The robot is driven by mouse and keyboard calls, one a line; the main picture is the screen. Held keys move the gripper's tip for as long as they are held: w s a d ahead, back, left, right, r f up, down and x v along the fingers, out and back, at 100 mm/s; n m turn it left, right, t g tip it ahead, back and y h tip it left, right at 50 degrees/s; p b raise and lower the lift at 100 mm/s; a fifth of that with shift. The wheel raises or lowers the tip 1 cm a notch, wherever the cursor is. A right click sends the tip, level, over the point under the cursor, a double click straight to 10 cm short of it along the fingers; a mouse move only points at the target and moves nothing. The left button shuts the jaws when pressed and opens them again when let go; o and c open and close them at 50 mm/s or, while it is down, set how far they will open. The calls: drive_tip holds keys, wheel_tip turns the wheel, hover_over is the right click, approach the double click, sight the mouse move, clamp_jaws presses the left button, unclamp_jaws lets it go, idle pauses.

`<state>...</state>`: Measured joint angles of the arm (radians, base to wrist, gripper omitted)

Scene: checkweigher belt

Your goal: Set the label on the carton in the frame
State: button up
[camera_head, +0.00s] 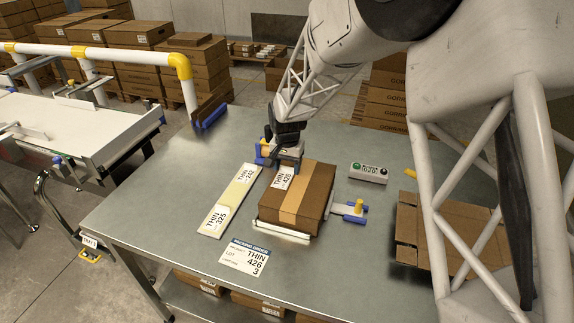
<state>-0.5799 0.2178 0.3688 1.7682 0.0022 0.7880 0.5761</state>
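A brown carton (314,187) with a tan tape band stands on the metal table, held in a frame with a pale front bar (282,231) and a blue clamp with a yellow knob (355,210). A white label (284,179) reading THIN 426 shows at the carton's back-left top corner. My gripper (283,165) is directly at that label's back edge. Its fingertips are too small and dark to tell if they grip the label, and I cannot tell if the label lies flat on the carton. A pale strip (230,204) left of the carton bears labels THIN 242 and THIN 325.
A button box (369,173) and flattened cardboard (408,228) are to the right. A blue-and-brown holder (211,114) stands at the back left. The table's left side is clear.

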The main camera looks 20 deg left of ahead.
drive_tip(key=shift+o, duration=1.2)
wheel_tip(320, 180, up, 12)
drive_tip(key=shift+r, duration=0.15)
idle(0.6)
